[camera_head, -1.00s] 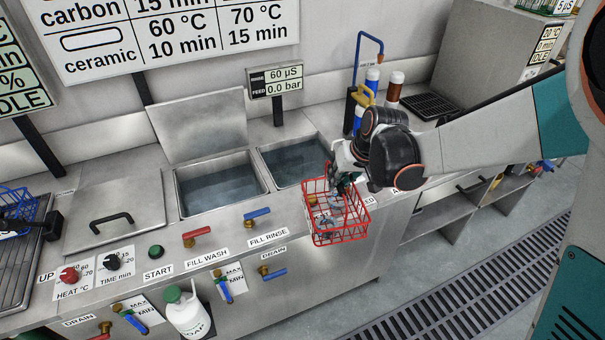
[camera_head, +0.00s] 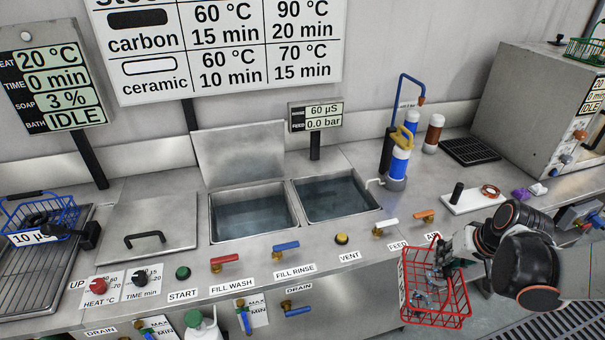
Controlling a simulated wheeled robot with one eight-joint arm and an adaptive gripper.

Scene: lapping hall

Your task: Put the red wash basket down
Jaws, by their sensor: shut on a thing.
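The red wash basket (camera_head: 436,317) is an open wire basket with a white label on its left side and several grey metal pieces inside. It hangs in the air in front of the counter's front edge, below the FEED and AIR labels. My gripper (camera_head: 452,256) is shut on the basket at its upper back side. The fingertips are small and partly hidden among the wires and pieces, so the exact grip point is hard to see.
Two water-filled basins (camera_head: 249,216) are set in the steel counter (camera_head: 165,265). Valve handles line the front. A blue basket (camera_head: 40,214) stands on the left rack. A white board (camera_head: 470,202), dark drain grid (camera_head: 470,151) and grey oven (camera_head: 528,100) are at right. A green basket (camera_head: 584,50) sits on top.

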